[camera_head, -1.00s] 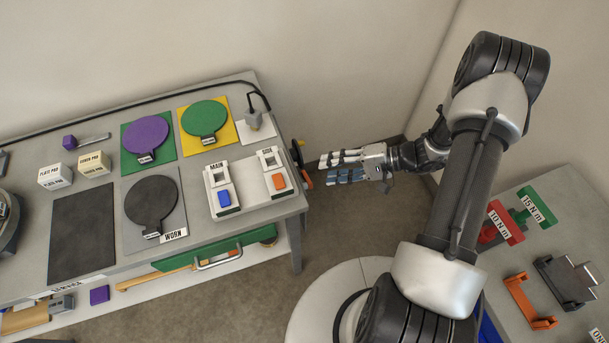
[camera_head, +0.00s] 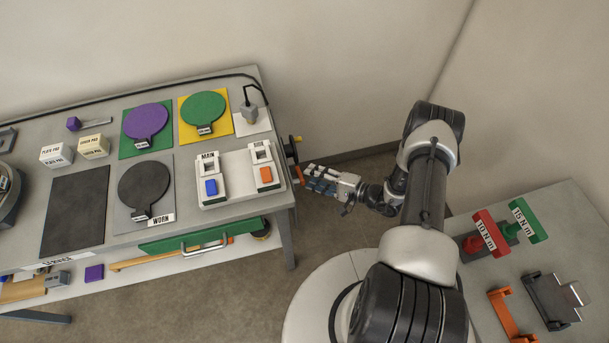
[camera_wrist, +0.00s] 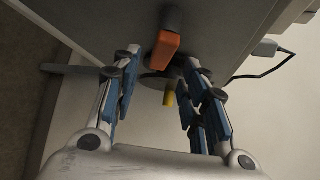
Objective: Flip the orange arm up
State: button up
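The orange arm (camera_head: 299,174) sticks out from the right end of the cart, below a dark round mount. In the wrist view the orange arm (camera_wrist: 165,48) lies near the fingertips, between the two finger sides. A small yellow piece (camera_wrist: 169,98) shows beside the dark mount; it also shows in the head view (camera_head: 297,139). My gripper (camera_head: 309,178) is just right of the orange arm. In the wrist view my gripper (camera_wrist: 161,64) is open, with a clear gap between its blue-padded fingers. I cannot tell whether a finger touches the arm.
A plug with a cable (camera_wrist: 266,48) shows in the wrist view. A second table (camera_head: 550,265) stands right.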

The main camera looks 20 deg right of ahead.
jog(key=shift+x, duration=2.05)
jog(key=shift+c, duration=0.2)
grip_shut()
